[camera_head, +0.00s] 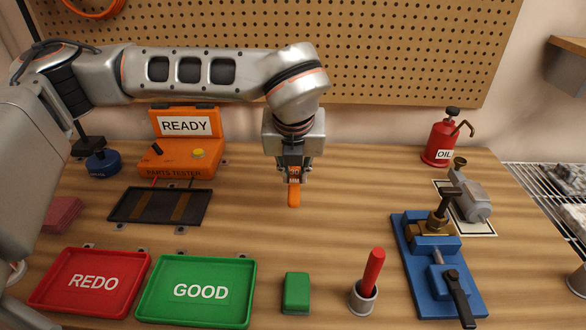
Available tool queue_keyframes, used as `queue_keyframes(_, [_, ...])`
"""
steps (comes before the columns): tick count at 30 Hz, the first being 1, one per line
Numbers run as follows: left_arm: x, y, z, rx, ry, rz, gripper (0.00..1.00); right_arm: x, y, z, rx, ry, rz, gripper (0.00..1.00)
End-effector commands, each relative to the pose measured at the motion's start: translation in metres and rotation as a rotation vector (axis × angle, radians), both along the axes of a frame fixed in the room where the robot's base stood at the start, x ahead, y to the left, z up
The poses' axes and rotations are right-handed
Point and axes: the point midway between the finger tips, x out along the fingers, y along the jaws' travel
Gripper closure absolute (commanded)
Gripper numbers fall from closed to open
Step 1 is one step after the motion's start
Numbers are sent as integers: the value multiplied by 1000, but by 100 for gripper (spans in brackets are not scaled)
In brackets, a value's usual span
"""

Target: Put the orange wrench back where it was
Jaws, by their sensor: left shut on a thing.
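The orange wrench (294,193) hangs from my left gripper (294,175) in the middle of the head view. My left gripper points down and is shut on the wrench. The wrench's lower end shows below the fingers; its upper part is partly hidden between them. It appears to be above the wooden table, though its exact height is hard to judge. My right gripper is not in view.
An orange parts tester (178,157) reading READY stands left, behind a black tray (130,206). Red REDO (60,290) and green GOOD (160,314) trays lie in front. A green block (296,293), a cup (363,299) with a red handle, a blue vise (430,285) and an oil can (438,140) are right.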

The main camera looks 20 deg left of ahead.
Motion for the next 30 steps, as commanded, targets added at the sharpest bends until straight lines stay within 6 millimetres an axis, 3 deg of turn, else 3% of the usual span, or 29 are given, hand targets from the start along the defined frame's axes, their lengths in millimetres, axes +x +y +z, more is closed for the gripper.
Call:
queue_keyframes(18, [0,0,-59,-1,4,-1,100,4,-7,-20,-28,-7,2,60])
queue_keyframes(30, [0,0,-65,-1,0,-1,100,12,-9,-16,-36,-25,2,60])
